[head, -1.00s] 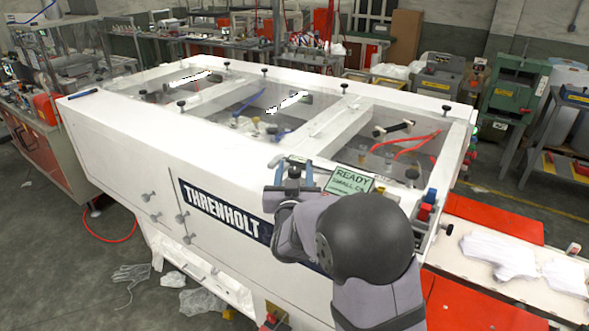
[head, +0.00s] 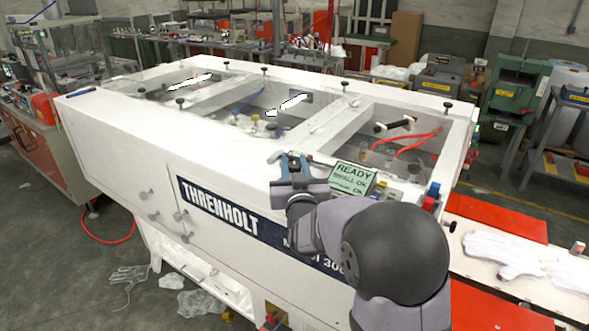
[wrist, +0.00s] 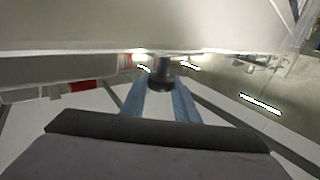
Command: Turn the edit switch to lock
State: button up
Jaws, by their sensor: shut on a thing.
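My gripper (head: 293,166) is at the front top edge of the white Threnholt machine (head: 130,130), just left of a small green display (head: 352,179) that reads READY. In the wrist view the two blue-grey fingers (wrist: 161,92) are shut on a short dark knob (wrist: 162,76), which seems to be the edit switch. Its label and pointer cannot be read, so I cannot tell its setting. In the head view my gripper and wrist hide most of the knob.
Red and blue buttons (head: 431,196) stand at the machine's right corner, right of the display. White gloves (head: 500,252) lie on a conveyor at the right. Clear covers and white bars span the machine's top. A loose glove (head: 129,275) lies on the floor.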

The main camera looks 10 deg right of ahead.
jog(key=o, duration=1.1)
jog(key=shift+c, duration=0.2)
jog(key=shift+s, duration=0.1)
jog(key=shift+s+a+b, duration=0.25)
jog(key=shift+s+b, duration=0.55)
jog(key=shift+s, duration=1)
jog(key=shift+s+a+b, duration=0.2)
jog(key=shift+s+b, duration=0.55)
jog(key=shift+s, duration=1)
